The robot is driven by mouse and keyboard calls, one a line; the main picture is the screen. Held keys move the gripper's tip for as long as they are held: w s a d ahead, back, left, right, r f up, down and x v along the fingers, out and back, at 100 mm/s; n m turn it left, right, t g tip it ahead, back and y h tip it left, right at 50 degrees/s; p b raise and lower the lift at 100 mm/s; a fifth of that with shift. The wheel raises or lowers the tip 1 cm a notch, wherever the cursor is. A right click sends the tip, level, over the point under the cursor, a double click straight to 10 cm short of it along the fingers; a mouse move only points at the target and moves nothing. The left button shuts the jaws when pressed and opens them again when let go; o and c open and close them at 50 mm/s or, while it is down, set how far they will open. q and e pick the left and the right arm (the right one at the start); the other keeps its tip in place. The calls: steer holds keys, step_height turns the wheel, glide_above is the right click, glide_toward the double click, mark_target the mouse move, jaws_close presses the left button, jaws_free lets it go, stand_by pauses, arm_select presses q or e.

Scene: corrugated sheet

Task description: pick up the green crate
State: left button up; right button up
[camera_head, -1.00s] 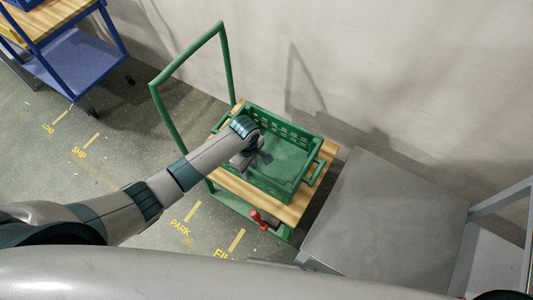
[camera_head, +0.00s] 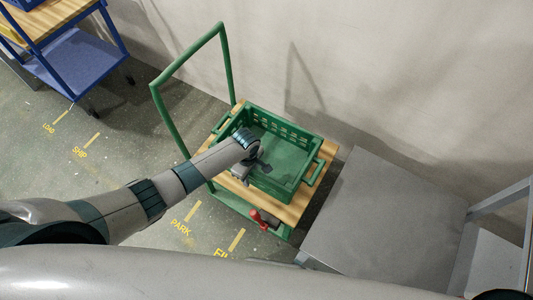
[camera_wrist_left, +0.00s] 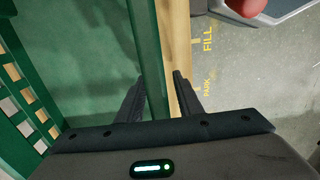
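The green crate (camera_head: 290,182) is an open slatted box with a handle at each end. It rests on the wooden deck of a green cart. My left gripper (camera_head: 243,176) is at the crate's near long side, reaching down over its rim. In the left wrist view, the gripper (camera_wrist_left: 158,77) is open, with one dark finger inside the crate (camera_wrist_left: 95,50) and the other outside. The crate's rim runs between the fingers; I cannot tell whether they touch it. My right gripper is not in view.
The cart's wooden deck (camera_head: 292,214) shows around the crate, and its tall green handle (camera_head: 225,62) stands at the left. A red knob (camera_head: 256,215) is at the near edge. A grey table (camera_head: 385,215) stands close on the right. The wall is behind.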

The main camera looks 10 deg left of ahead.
arm_select(q)
steer(key=shift+c, duration=0.4)
jaws_close()
stand_by(0.9)
steer(key=shift+w+r, duration=0.1)
steer(key=shift+w, duration=0.05)
